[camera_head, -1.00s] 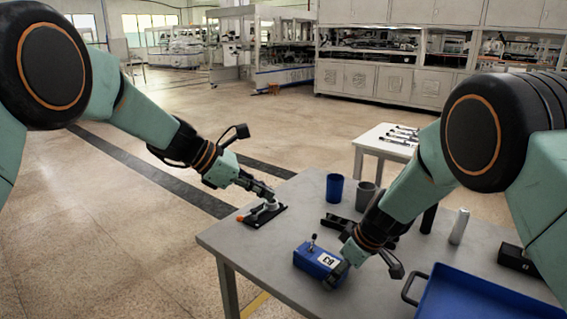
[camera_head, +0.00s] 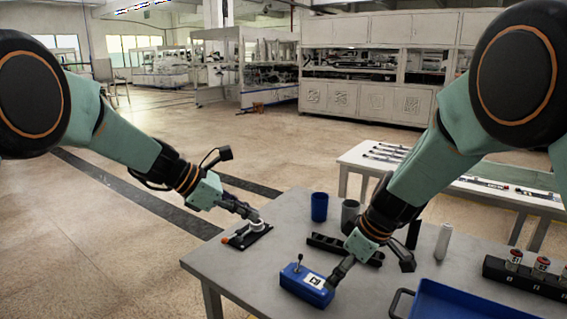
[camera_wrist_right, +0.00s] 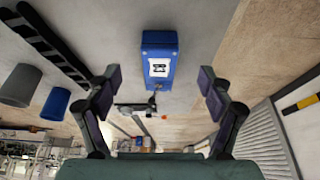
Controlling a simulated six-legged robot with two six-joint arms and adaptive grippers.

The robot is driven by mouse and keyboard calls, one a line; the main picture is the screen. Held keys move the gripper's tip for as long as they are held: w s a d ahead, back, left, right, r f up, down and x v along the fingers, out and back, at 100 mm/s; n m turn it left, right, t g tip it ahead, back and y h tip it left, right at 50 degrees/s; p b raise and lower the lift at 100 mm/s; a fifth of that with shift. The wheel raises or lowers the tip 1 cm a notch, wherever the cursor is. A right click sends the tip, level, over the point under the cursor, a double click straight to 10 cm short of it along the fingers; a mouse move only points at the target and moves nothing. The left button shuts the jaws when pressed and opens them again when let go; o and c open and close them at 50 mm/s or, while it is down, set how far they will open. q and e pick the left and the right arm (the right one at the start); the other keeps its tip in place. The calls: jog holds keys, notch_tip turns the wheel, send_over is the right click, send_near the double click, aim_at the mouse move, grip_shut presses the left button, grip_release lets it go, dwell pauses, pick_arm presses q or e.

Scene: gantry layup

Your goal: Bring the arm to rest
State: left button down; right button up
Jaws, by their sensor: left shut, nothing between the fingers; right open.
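My left gripper (camera_head: 250,212) is shut and empty, just above a small grey device on a black plate (camera_head: 247,238) at the table's far left corner. My right gripper (camera_head: 334,283) is at the right end of a blue box (camera_head: 303,287) with a white label and a small lever on top. In the right wrist view my right gripper (camera_wrist_right: 160,88) is open, its two fingers wide apart, with the blue box (camera_wrist_right: 160,50) seen between and beyond them. I cannot tell from the head view whether a finger touches the box.
On the grey table (camera_head: 225,265) stand a blue cup (camera_head: 319,207), a grey cup (camera_head: 350,214), a black rack (camera_head: 328,245) and a white cylinder (camera_head: 443,241). A white table (camera_head: 372,160) stands behind.

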jog(key=shift+v, duration=1.6)
jog(key=x, duration=1.2)
jog(key=shift+w, duration=0.1)
